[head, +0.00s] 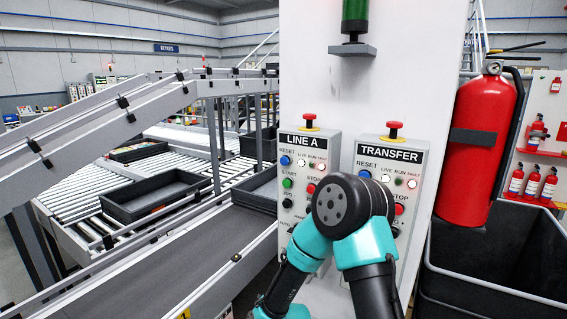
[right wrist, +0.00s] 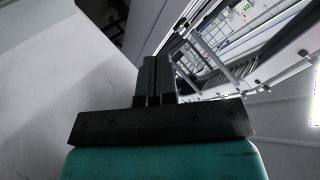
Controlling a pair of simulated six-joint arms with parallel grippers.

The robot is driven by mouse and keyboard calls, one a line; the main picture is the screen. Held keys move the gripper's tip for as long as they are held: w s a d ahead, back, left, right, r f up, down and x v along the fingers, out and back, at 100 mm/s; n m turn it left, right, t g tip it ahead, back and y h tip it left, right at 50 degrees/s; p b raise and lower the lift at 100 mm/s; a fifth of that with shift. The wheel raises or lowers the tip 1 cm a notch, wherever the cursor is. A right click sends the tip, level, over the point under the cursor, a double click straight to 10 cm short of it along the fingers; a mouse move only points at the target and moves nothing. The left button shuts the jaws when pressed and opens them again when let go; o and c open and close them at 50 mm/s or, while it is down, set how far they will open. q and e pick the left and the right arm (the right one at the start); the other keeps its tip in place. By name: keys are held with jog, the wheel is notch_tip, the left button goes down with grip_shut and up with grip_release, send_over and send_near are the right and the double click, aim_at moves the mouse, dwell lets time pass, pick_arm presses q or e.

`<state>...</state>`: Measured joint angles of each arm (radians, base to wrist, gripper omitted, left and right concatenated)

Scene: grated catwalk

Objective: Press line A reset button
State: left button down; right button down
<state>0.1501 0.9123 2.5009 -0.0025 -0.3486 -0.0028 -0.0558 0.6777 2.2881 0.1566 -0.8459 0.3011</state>
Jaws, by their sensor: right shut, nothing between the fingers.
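The LINE A control box (head: 322,147) is on the white column in the head view. Its blue RESET button (head: 285,160) shows at the box's upper left, uncovered, below a red mushroom button (head: 310,121). My right arm stands in front of the lower parts of the LINE A and TRANSFER boxes and hides some of their controls. My right gripper is hidden in the head view. In the right wrist view my right gripper (right wrist: 154,62) is shut and empty, with no button visible at its fingertips. My left gripper is in neither view.
The TRANSFER box (head: 412,158), right of LINE A, has its own blue RESET button (head: 365,174). A red fire extinguisher (head: 478,145) hangs at the right above a dark bin (head: 492,282). Conveyors with dark trays (head: 155,204) fill the left.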

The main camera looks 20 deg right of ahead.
aim_at(284, 161)
jog(key=w+r+m+t+h, duration=0.2)
jog(key=w+r+m+t, duration=0.15)
jog(key=r, duration=0.75)
jog(key=w+r+m+t+h, duration=0.1)
jog(key=w+r+m+t, duration=0.2)
jog(key=r, duration=0.8)
jog(key=s+r+m+t+h, duration=0.1)
jog(key=r+m+t+h, duration=0.1)
jog(key=r, duration=0.7)
jog(key=s+d+r+m+t+h, duration=0.1)
jog(key=r+m+h, duration=0.4)
jog(key=r, duration=0.5)
jog(key=shift+s+r+t+h, duration=0.15)
jog(key=shift+s+t+h, duration=0.3)
jog(key=shift+t, duration=0.4)
jog(key=shift+d+m, duration=0.1)
jog(key=shift+m, duration=0.15)
jog(key=w+d, duration=0.5)
jog(key=d, duration=0.2)
jog(key=shift+d, duration=0.2)
jog(key=shift+w+d, duration=0.15)
jog(key=shift+d, duration=0.1)
